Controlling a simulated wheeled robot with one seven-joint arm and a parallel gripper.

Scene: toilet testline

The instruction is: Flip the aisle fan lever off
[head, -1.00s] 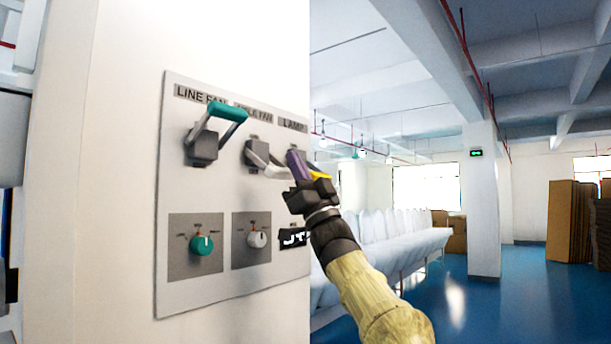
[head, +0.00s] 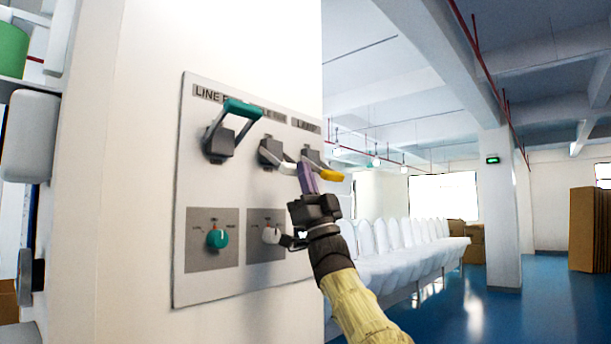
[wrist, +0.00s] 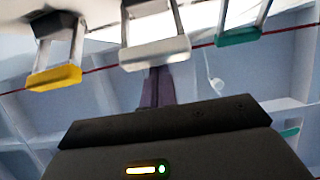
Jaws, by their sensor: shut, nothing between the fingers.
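The aisle fan lever is the middle one on the wall panel; its white handle (head: 288,168) sticks out and slightly down from a grey block. My gripper (head: 306,178) is shut and empty, with purple fingers pointing up, just right of that handle. In the wrist view, the white handle (wrist: 155,53) is in the middle, and my gripper's fingers (wrist: 157,85) reach up to its lower edge, partly hidden by it. Whether they touch, I cannot tell. The aisle fan label is partly covered by the teal handle.
The line fan lever's teal handle (head: 243,109) is raised at left. The lamp lever's yellow handle (head: 332,175) is close at right. Knobs, one teal (head: 217,238) and one white (head: 271,235), sit below. White seats (head: 400,250) stand beyond the wall.

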